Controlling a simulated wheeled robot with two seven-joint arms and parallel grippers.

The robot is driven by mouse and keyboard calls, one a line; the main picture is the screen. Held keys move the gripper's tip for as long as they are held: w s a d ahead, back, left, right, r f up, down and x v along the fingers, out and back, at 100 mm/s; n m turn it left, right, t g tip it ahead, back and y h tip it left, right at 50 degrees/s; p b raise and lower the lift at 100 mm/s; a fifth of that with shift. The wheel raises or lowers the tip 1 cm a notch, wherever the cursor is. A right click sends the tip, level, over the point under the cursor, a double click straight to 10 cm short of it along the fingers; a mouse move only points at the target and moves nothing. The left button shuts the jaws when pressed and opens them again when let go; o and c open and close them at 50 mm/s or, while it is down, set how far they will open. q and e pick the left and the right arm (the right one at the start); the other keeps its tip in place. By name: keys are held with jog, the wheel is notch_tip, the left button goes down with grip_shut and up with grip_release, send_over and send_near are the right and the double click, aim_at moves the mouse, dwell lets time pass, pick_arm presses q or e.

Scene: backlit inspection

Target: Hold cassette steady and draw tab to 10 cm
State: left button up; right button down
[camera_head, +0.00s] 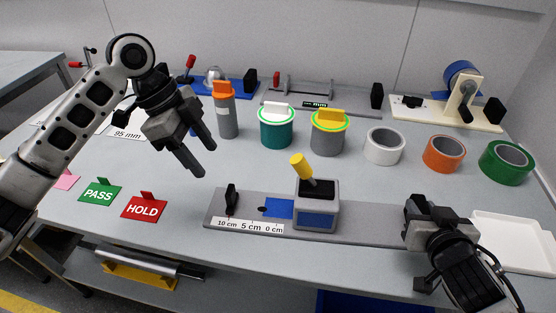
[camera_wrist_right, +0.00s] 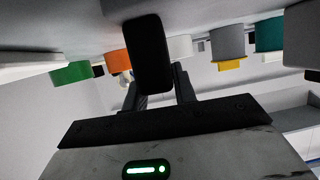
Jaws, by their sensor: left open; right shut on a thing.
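The cassette (camera_head: 317,219) is a grey block with a blue front window and a tilted yellow-topped lever (camera_head: 301,167). It sits on a long grey base (camera_head: 370,229) with a scale strip (camera_head: 248,226) marked 10, 5 and 0 cm. A blue strip (camera_head: 279,208) extends left from the cassette, with a dark spot at its end. A small black upright piece (camera_head: 231,199) stands near the 10 cm mark. My left gripper (camera_head: 204,158) is open and empty, above and left of the base. My right gripper (camera_head: 420,231) is shut on a black block (camera_wrist_right: 149,53) at the base's right end.
HOLD (camera_head: 144,208) and PASS (camera_head: 99,194) cards lie left of the base. Behind it stand an orange-topped bottle (camera_head: 227,115), lidded jars (camera_head: 277,131) and tape rolls (camera_head: 384,146). A white tray (camera_head: 512,239) lies at right. The table between cards and base is clear.

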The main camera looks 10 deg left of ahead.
pick_arm(q)
jog(key=shift+a+r, duration=0.15)
jog(key=shift+r, duration=0.2)
pick_arm(e)
jog(key=shift+s+f, duration=0.15)
jog(key=shift+f, duration=0.2)
jog(key=c, duration=1)
grip_release()
jog(key=shift+c, duration=0.2)
jog(key=shift+r, duration=0.15)
